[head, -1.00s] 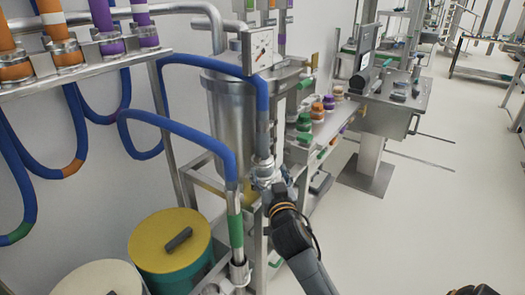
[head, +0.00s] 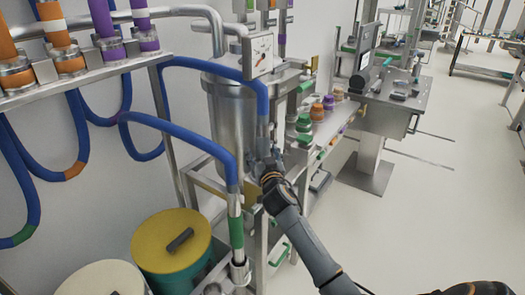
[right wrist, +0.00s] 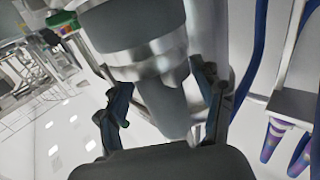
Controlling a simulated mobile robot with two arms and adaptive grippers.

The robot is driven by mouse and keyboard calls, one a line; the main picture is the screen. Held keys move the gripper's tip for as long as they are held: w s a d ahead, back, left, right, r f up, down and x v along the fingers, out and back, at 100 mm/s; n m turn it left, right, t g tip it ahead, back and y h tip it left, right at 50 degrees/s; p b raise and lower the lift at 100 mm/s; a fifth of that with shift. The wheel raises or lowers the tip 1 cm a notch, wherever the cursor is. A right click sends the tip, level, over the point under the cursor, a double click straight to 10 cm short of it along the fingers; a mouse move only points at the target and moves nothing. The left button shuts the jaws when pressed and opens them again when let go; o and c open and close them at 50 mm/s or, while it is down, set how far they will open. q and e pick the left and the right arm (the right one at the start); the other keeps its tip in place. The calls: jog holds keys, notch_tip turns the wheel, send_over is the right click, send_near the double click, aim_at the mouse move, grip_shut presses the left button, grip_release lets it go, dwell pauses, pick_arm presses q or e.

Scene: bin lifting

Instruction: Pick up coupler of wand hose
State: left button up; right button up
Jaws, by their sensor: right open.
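A blue hose (head: 262,104) comes down in front of the steel tank, and its metal coupler (head: 263,146) hangs at its lower end. My right gripper (head: 267,160) is at this coupler and hides part of it in the head view. In the right wrist view the grey metal coupler (right wrist: 150,50) fills the upper middle, with a narrower lower part between the fingers of my right gripper (right wrist: 165,107). The fingers are open on both sides of it; I cannot tell whether they touch it. My left gripper is not in view.
A second blue hose (head: 190,132) ends in a metal pipe with a green band (head: 236,232), left of my right gripper. The steel tank (head: 232,115) stands close behind. A yellow-lidded drum (head: 165,232) is at lower left.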

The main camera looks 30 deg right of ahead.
aim_at(264, 147)
jog(key=shift+c, duration=0.2)
grip_shut()
jog(key=shift+r, duration=0.15)
jog(key=shift+r, duration=0.45)
notch_tip(264, 147, up, 2)
jog(key=shift+r, duration=0.15)
jog(key=s+a+r, duration=0.1)
jog(key=r, duration=0.1)
jog(key=s+a+r, duration=0.1)
jog(key=r, duration=0.1)
jog(key=s+a+r, duration=0.2)
jog(key=shift+r+b, duration=0.15)
jog(key=shift+b, duration=0.2)
jog(key=s+a+r+b, duration=0.1)
jog(key=s+a+r, duration=0.2)
jog(key=s+a, duration=0.3)
jog(key=shift+r, duration=0.25)
